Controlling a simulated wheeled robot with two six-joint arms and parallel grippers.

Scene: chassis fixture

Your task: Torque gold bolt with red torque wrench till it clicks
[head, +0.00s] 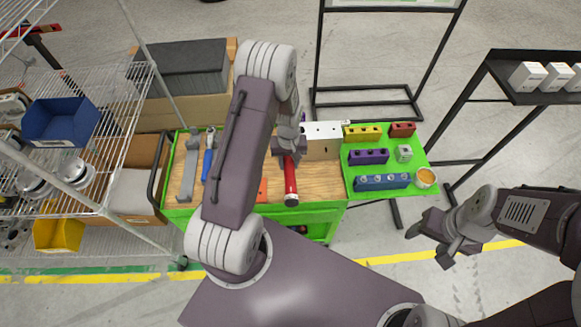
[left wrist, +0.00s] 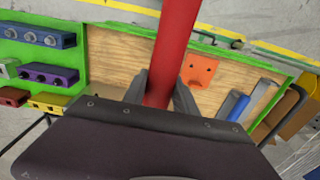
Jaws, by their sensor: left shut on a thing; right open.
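The red torque wrench (head: 291,182) has its red handle over the front of the wooden bench top in the head view. In the left wrist view the red shaft (left wrist: 175,45) runs up between the two fingers. My left gripper (head: 287,152) is shut on it; the fingers (left wrist: 160,92) flank the shaft. The wrench's far end is hidden by my gripper. A pale block with dark holes (head: 323,132) stands just right of the gripper. I cannot make out a gold bolt. My right gripper (head: 429,243) is open and empty, off the bench to the right.
A green mat (head: 347,183) at the right holds yellow (head: 362,133), red (head: 402,129), purple (head: 368,157) and blue (head: 366,183) blocks and a round cup (head: 426,178). A grey tool (head: 188,170) and a blue-handled tool (head: 208,160) lie left. An orange piece (left wrist: 198,70) lies beside the wrench.

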